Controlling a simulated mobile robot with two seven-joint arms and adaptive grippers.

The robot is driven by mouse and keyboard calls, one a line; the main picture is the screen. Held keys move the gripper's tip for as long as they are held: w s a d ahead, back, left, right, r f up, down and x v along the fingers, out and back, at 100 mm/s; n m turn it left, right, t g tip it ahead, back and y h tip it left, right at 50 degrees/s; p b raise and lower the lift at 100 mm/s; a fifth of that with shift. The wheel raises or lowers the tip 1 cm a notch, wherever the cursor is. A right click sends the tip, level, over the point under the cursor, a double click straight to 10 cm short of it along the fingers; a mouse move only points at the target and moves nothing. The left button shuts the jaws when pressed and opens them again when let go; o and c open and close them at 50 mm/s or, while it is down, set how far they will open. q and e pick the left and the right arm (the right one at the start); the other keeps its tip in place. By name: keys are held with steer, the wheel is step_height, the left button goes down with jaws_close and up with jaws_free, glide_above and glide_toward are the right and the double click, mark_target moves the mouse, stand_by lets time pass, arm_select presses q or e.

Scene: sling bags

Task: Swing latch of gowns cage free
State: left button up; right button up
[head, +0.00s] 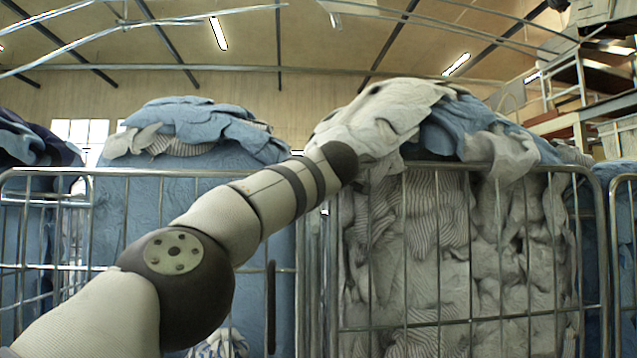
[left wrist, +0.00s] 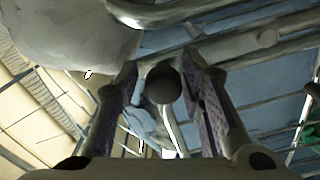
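My left arm reaches up from the lower left in the head view, and its dark wrist end (head: 335,160) is in front of the cages' top rails. The gripper itself is hidden there. In the left wrist view my left gripper (left wrist: 160,65) has its two fingers apart. A dark round knob (left wrist: 163,86) is between them, with narrow gaps at its sides; I cannot tell if it is the latch. In the head view, a cage of grey striped cloth (head: 440,327) stands right and a cage of blue cloth (head: 130,173) left. No label shows. My right gripper is out of view.
Metal rails (left wrist: 240,45) run close above the gripper in the left wrist view. Cloth (head: 385,110) bulges over the right cage's top. A thin dark upright bar (head: 271,305) shows at the blue cage's right side. Further cages stand at both edges.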

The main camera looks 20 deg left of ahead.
arm_select(q)
steer(key=shift+d, duration=0.1)
steer(key=shift+s+d, duration=0.1)
steer(key=shift+d, duration=0.05)
steer(key=v, duration=1.1)
steer(key=shift+s, duration=0.3)
steer(key=shift+d+f, duration=0.15)
steer(key=shift+f, duration=0.05)
